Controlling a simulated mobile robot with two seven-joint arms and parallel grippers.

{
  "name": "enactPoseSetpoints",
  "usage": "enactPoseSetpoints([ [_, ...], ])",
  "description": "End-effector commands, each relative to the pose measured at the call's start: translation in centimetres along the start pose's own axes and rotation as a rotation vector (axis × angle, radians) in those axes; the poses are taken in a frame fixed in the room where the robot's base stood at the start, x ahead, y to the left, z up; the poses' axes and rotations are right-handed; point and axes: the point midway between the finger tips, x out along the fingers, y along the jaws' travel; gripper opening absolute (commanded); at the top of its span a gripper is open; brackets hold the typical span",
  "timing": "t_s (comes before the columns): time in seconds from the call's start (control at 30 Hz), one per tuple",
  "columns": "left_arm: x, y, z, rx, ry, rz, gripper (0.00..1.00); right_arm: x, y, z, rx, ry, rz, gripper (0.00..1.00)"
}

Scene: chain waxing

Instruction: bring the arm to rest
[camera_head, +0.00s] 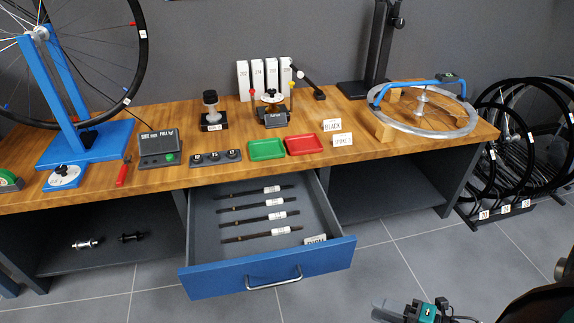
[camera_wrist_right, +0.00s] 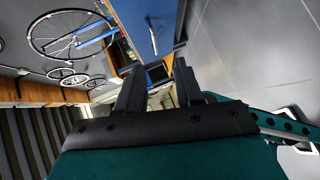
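My right gripper (camera_head: 398,310) shows at the bottom edge of the head view, right of centre, in front of the bench and over the grey floor. In the right wrist view its two dark fingers (camera_wrist_right: 158,72) stand apart with nothing held between them, so it is open and empty. Part of my right arm shows at the lower right of the head view. My left gripper and left arm are not in view.
The blue-fronted drawer (camera_head: 262,275) is pulled out from the wooden bench, with several labelled dark rods inside. A wheel in a blue stand (camera_head: 75,95), red tray (camera_head: 304,145) and green tray (camera_head: 266,149) are on the bench. Wheels stand racked at right. Floor around my gripper is clear.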

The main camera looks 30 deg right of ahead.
Motion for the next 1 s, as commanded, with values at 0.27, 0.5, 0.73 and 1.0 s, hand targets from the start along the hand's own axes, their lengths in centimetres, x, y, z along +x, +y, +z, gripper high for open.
enactPoseSetpoints([
  [0.27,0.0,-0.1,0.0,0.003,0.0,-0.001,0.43,6.3,3.5,-0.7,0.313,-0.135,-0.067,0.36],
  [0.5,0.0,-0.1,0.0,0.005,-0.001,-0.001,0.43,10.4,7.9,-3.6,0.697,-0.286,-0.136,0.36],
  [0.73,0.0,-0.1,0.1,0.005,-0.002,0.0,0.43,11.2,11.3,-7.0,0.98,-0.397,-0.195,0.36],
  [1.0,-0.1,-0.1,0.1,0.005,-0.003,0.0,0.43,11.9,13.1,-10.9,1.236,-0.46,-0.196,0.36],
])
